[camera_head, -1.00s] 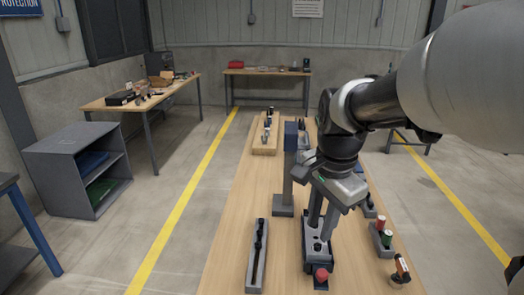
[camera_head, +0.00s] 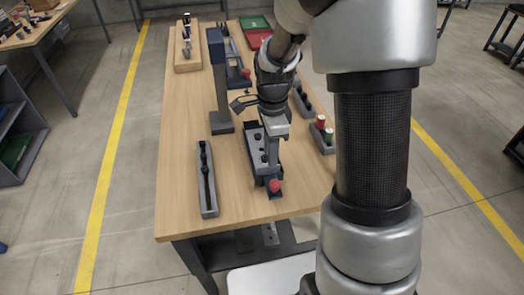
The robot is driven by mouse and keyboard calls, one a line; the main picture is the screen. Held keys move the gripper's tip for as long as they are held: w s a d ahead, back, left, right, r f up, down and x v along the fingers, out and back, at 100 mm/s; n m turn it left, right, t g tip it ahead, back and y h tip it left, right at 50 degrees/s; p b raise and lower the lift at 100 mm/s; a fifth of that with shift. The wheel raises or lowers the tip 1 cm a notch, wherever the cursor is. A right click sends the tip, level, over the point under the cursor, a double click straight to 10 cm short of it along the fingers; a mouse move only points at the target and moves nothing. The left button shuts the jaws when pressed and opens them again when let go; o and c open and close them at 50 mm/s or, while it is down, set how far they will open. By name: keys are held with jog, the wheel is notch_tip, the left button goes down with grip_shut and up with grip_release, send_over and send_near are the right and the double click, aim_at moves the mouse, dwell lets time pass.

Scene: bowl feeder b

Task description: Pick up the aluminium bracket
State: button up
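My gripper (camera_head: 272,162) points down over the dark fixture block (camera_head: 279,190) near the front middle of the table (camera_head: 180,160). Its fingers are seen nearly edge-on, so the gap between them is hidden, and I cannot tell whether they touch anything. The fixture has a red knob (camera_head: 275,185) at its front end. I cannot clearly make out the aluminium bracket. Small metallic parts (camera_head: 187,40) stand in a wooden tray (camera_head: 190,66) at the back left, too small to identify.
A dark post (camera_head: 220,90) stands left behind my gripper. A grey tray with black tools (camera_head: 208,205) lies front left. Green (camera_head: 255,21) and red trays are at the back. Bare tabletop lies at left.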

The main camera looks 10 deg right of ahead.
jog(key=shift+w+a+f+p, duration=0.1)
jog(key=shift+w+f+p, duration=0.1)
jog(key=shift+f, duration=1.2)
jog(key=shift+w+f+p, duration=0.15)
jog(key=shift+w+f, duration=0.05)
jog(key=shift+f, duration=1.2)
grip_shut()
